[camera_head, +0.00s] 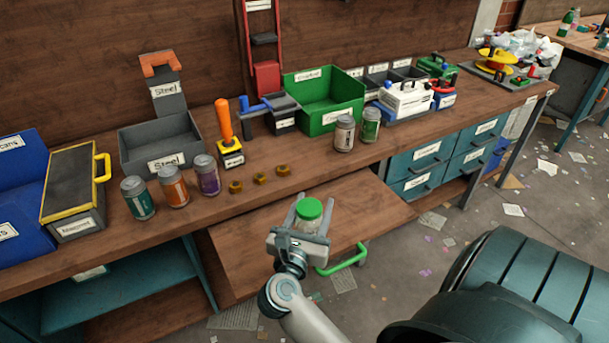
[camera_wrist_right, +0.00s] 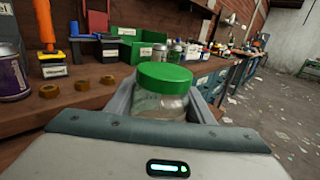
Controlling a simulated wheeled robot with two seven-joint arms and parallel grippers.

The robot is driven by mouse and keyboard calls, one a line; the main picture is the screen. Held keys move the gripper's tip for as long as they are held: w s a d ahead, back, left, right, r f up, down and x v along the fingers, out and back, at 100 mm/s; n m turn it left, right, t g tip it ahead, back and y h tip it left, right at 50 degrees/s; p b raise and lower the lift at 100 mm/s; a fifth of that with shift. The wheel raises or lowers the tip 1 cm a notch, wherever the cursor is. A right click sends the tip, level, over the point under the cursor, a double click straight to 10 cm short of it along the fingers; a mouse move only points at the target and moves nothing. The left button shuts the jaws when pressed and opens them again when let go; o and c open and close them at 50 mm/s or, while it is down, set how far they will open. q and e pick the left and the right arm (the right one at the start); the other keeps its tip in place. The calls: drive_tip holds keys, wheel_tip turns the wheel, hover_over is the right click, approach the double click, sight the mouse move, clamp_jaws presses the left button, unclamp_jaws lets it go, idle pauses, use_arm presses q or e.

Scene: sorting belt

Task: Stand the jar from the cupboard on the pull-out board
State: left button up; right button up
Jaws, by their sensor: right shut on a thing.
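The jar (camera_head: 309,212) is clear with a green lid. My right gripper (camera_head: 309,210) is shut on it, one finger on each side, and holds it upright. In the right wrist view the jar (camera_wrist_right: 164,92) stands between the fingers, its lower part hidden by the gripper body. The pull-out board (camera_head: 235,245) is a brown wooden shelf with a green handle (camera_head: 343,260), drawn out below the bench. In the head view the jar appears over the board's right part. I cannot tell whether its base touches the board. My left gripper is not in view.
Several cans, such as the purple one (camera_head: 207,175), stand on the bench (camera_head: 290,165) above the board. Brass nuts (camera_head: 259,178) lie near the bench's front edge. A green bin (camera_head: 325,100) stands behind. The board's left part is clear.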

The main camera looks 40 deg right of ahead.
sight(276, 217)
drive_tip(key=shift+a+r, duration=0.1)
